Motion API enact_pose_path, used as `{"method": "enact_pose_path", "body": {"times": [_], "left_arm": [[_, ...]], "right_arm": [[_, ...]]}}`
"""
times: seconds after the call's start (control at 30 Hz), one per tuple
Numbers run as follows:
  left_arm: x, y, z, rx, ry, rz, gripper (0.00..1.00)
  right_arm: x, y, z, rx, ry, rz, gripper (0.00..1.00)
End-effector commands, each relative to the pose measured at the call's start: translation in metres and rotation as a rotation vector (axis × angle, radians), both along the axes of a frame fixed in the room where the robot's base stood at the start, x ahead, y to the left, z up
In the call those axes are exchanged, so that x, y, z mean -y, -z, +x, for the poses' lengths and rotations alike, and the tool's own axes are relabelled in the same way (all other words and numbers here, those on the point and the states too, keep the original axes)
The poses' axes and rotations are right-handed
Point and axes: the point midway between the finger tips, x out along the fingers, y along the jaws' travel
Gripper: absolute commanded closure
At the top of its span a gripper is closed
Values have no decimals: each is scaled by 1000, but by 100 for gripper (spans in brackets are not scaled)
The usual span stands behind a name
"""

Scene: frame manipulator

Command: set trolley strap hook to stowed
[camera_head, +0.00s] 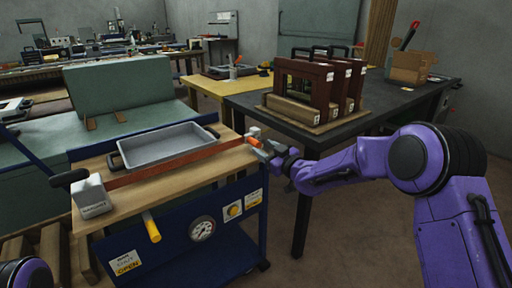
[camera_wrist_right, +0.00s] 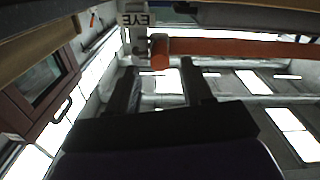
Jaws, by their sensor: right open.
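A red-orange strap (camera_head: 175,170) lies across the wooden top of the trolley (camera_head: 205,187), in front of a grey tray. Its left end meets a pale block (camera_head: 91,196). Its right end reaches the trolley's right edge, with an orange hook end (camera_head: 254,142) there. My right gripper (camera_head: 265,149) is just at that end, open. In the right wrist view, the open fingers (camera_wrist_right: 160,85) point toward the orange hook end (camera_wrist_right: 160,54), with the strap (camera_wrist_right: 235,48) running right. A grey hook and a plate marked EYE (camera_wrist_right: 135,20) are beside it. Whether the fingers touch it is unclear. My left gripper is out of view.
A grey tray (camera_head: 165,146) sits on the trolley. The blue trolley front carries a gauge (camera_head: 202,228) and a yellow handle (camera_head: 151,227). A dark table (camera_head: 250,104) with dark red framed panels (camera_head: 305,85) stands behind my right arm. Open floor lies at the lower right.

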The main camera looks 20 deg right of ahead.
Motion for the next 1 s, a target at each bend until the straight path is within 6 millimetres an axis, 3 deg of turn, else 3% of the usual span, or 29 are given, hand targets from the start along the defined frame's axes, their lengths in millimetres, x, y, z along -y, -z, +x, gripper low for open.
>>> {"method": "enact_pose_path", "body": {"times": [0.1,0.23,0.57,0.6,0.73,0.77,1.0], "left_arm": [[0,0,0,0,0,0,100],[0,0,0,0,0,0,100],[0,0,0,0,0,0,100],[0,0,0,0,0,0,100],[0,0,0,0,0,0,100],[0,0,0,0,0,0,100],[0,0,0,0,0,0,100]], "right_arm": [[-9,1,24,0,1,2,49],[-15,1,41,-2,0,2,49],[-17,1,48,-3,1,4,49],[-17,1,48,-3,1,3,53],[-17,1,48,-3,1,3,95],[-17,1,48,-3,1,3,100],[-18,2,48,-3,5,3,100]]}}
